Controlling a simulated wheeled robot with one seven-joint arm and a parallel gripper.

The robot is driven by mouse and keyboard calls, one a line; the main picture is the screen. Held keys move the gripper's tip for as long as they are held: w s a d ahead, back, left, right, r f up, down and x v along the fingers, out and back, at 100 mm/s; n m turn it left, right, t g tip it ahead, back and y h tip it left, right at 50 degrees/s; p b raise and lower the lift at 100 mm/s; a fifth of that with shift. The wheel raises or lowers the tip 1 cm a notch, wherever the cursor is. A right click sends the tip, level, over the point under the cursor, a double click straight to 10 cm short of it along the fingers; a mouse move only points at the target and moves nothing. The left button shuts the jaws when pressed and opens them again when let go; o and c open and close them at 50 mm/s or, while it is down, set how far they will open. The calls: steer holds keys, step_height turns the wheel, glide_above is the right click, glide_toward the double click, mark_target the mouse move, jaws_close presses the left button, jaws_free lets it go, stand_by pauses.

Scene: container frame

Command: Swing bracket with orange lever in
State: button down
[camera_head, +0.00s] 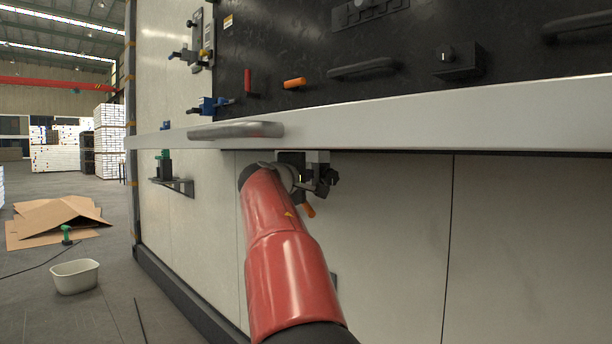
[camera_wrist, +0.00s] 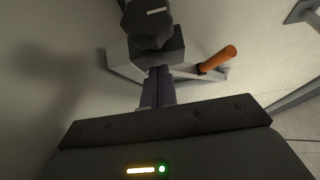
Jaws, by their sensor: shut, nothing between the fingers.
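The bracket (camera_wrist: 122,62) is a grey piece on the pale wall in the wrist view, with an orange lever (camera_wrist: 218,60) slanting up to the right. A black knob (camera_wrist: 148,24) sits at the block in its middle. My gripper (camera_wrist: 159,74) is shut and empty, its fingertips right by the bracket's block, left of the lever; I cannot tell whether they touch. In the head view, the orange lever (camera_head: 309,211) shows below the white ledge, just right of my red arm. My arm hides much of the bracket and gripper there.
The white ledge (camera_head: 400,120) with a grey handle (camera_head: 236,130) juts out above my arm. A dark panel with an orange handle (camera_head: 295,83) and a red handle (camera_head: 248,80) is above it. A white bin (camera_head: 75,277) and cardboard (camera_head: 55,220) lie on the floor left.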

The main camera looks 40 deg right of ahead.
steer(key=s+d+p, duration=0.2)
steer(key=d, duration=0.7)
steer(key=shift+s+d, duration=0.3)
steer(key=shift+s, duration=0.1)
